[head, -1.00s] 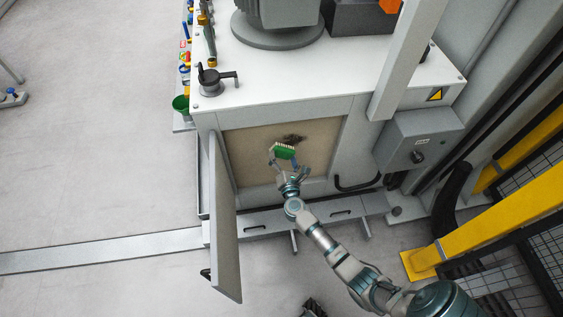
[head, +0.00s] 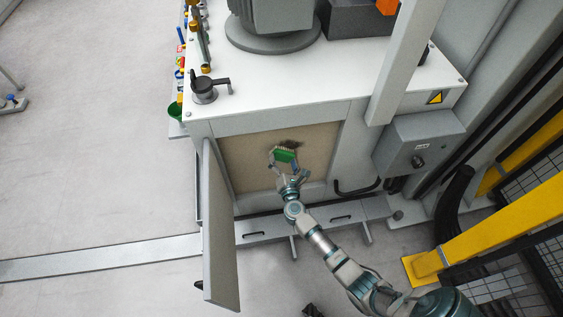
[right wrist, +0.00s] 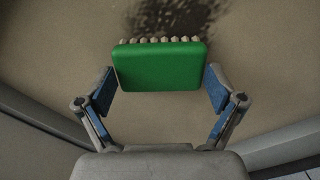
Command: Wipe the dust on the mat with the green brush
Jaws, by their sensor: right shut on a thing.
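The green brush (head: 285,155) is in my right gripper (head: 285,166), inside the open cabinet front. In the right wrist view the green brush (right wrist: 160,66) sits between the two blue finger pads of my right gripper (right wrist: 160,88), with its pale bristle tips along the far edge. The beige mat (head: 245,165) lies in the cabinet opening and fills most of the right wrist view. Dark dust (right wrist: 178,18) is on the mat just beyond the bristles. The dust (head: 293,142) also shows in the head view, partly behind the brush. My left gripper is in no view.
A grey door (head: 220,225) stands open at the left of the cabinet opening. A grey box with a black knob (head: 418,150) is on the right. A yellow rail (head: 490,235) stands further right. The floor at left is mostly clear.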

